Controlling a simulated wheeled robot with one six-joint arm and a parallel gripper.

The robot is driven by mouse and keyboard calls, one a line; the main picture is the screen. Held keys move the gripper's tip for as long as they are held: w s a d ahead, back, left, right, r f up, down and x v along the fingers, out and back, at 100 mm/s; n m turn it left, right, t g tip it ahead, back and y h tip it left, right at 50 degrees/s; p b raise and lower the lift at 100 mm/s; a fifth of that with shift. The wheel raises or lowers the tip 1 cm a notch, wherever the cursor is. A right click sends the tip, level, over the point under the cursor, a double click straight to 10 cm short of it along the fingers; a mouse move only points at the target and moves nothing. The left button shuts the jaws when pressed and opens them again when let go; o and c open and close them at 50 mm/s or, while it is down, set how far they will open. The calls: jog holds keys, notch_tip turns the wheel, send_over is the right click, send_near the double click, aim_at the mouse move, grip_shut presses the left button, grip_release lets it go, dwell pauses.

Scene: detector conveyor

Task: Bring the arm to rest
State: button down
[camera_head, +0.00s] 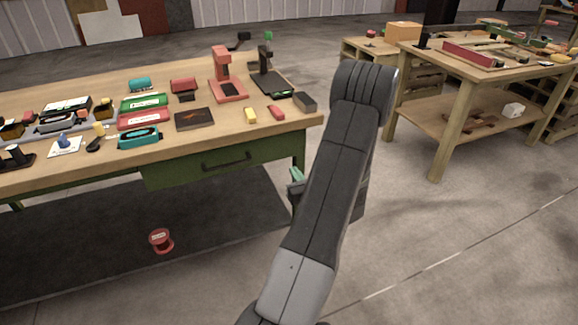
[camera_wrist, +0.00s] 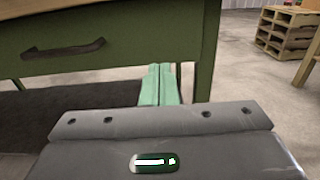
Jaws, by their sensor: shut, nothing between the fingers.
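My arm rises from the bottom of the head view and bends at the elbow, right of the workbench. My gripper (camera_head: 296,178) shows in the head view as a small pale green part just left of my arm, in front of the workbench's right end; my arm hides the rest. In the wrist view its two pale green fingers (camera_wrist: 160,84) lie together, shut and empty. They point toward the space under the workbench, beside its green leg, below the bench top's height.
The wooden workbench (camera_head: 213,160) holds several tools and cases, with a green drawer (camera_head: 215,165) below. A red spool (camera_head: 161,240) lies on the dark mat (camera_head: 220,220). A second table (camera_head: 455,82) stands at the right. Floor between the tables is clear. Pallets (camera_wrist: 287,32) stand behind.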

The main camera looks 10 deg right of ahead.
aim_at(278, 147)
jog(key=shift+s+d, duration=0.15)
jog(key=shift+s, duration=0.5)
jog(key=p+x, duration=0.1)
jog(key=x, duration=1.2)
jog(key=shift+w+p, duration=0.25)
jog(key=shift+p, duration=0.05)
